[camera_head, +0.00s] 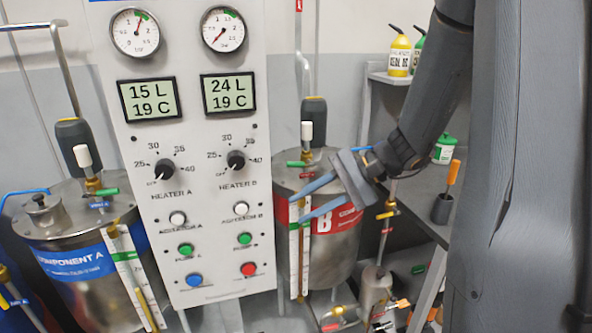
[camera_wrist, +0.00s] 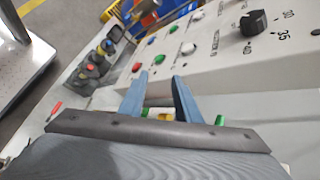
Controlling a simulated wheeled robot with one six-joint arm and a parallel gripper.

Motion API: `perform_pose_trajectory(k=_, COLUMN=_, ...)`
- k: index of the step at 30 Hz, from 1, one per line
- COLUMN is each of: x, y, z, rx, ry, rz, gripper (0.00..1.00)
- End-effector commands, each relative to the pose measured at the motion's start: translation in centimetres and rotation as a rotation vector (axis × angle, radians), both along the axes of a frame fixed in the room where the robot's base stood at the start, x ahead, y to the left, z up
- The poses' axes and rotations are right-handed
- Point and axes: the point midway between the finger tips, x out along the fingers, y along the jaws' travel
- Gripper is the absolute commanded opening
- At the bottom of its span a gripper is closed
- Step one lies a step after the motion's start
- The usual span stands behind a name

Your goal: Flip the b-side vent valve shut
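Tank B (camera_head: 338,250) is a steel drum with a red label marked B, right of the control panel. On its lid stands a small brass valve with a green handle (camera_head: 297,163), turned sideways to the left, below a white cap (camera_head: 306,131). I cannot read a vent label on it. My gripper (camera_head: 296,209) is open and empty, its blue-grey fingers pointing left in front of the red label, below and apart from that valve. In the wrist view, the fingers (camera_wrist: 160,78) are spread with nothing held between them. Small green and yellow parts show behind the fingers there.
The control panel (camera_head: 207,275) with gauges, knobs and buttons stands close left of my gripper. Tank A (camera_head: 95,290) is beyond it. A pipe with a yellow handle (camera_head: 386,215) and a grey shelf with bottles (camera_head: 399,56) are at right. A sight gauge stands before tank B.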

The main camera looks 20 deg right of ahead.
Motion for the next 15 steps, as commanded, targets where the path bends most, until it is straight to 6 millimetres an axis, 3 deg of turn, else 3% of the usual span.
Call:
perform_pose_trajectory(k=1, x=2.1, y=-1.7, z=1.0, rx=0.081, ry=-0.038, rz=-0.076, gripper=0.3)
perform_pose_trajectory(k=3, x=4.4, y=-3.5, z=2.7, rx=0.172, ry=-0.097, rz=-0.153, gripper=0.3)
perform_pose_trajectory(k=7, x=6.8, y=-6.2, z=5.0, rx=0.273, ry=-0.182, rz=-0.244, gripper=0.3)
perform_pose_trajectory(k=11, x=7.9, y=-7.0, z=5.9, rx=0.311, ry=-0.217, rz=-0.277, gripper=0.3)
perform_pose_trajectory(k=15, x=8.7, y=-5.9, z=5.9, rx=0.317, ry=-0.22, rz=-0.279, gripper=0.3)
